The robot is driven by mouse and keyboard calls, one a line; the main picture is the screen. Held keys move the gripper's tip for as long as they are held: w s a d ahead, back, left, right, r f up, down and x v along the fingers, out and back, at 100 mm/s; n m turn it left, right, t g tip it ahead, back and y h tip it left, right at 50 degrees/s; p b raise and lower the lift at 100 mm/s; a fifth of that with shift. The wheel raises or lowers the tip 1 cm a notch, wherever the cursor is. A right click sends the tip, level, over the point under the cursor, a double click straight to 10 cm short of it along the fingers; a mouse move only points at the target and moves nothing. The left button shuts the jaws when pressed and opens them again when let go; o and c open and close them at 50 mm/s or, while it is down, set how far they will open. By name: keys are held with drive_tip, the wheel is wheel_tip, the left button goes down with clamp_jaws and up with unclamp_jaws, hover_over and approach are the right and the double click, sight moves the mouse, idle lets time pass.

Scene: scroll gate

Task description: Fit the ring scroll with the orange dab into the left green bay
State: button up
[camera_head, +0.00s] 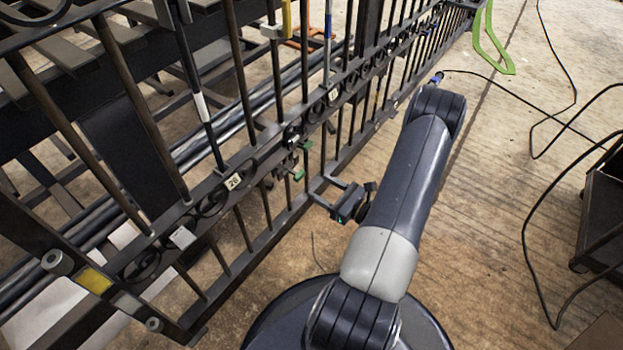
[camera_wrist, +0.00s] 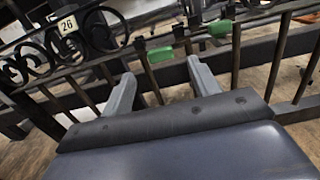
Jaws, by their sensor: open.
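A dark metal gate carries a row of scrolls (camera_head: 210,200) between its rails. Two small green blocks, one (camera_head: 299,175) lower and one (camera_head: 306,145) higher in the head view, sit at a section of the gate. They also show in the wrist view, as a left green block (camera_wrist: 160,54) and a right green block (camera_wrist: 220,28). My gripper (camera_head: 317,186) is open and empty, its fingers pointing toward the gate just short of the green blocks. I cannot make out an orange dab on any scroll.
A plate marked 26 (camera_head: 233,181) is left of the green blocks; it also shows in the wrist view (camera_wrist: 67,25). Upright bars and rails form a barrier. A black cable (camera_head: 540,210) and a dark cart (camera_head: 603,210) are at the right. Bare floor lies between.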

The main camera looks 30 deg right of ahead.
sight(302, 177)
drive_tip(key=shift+v, duration=1.05)
drive_tip(key=b+x, duration=0.2)
drive_tip(key=x, duration=0.9)
drive_tip(key=shift+w+a, duration=0.1)
drive_tip(key=shift+w, duration=0.1)
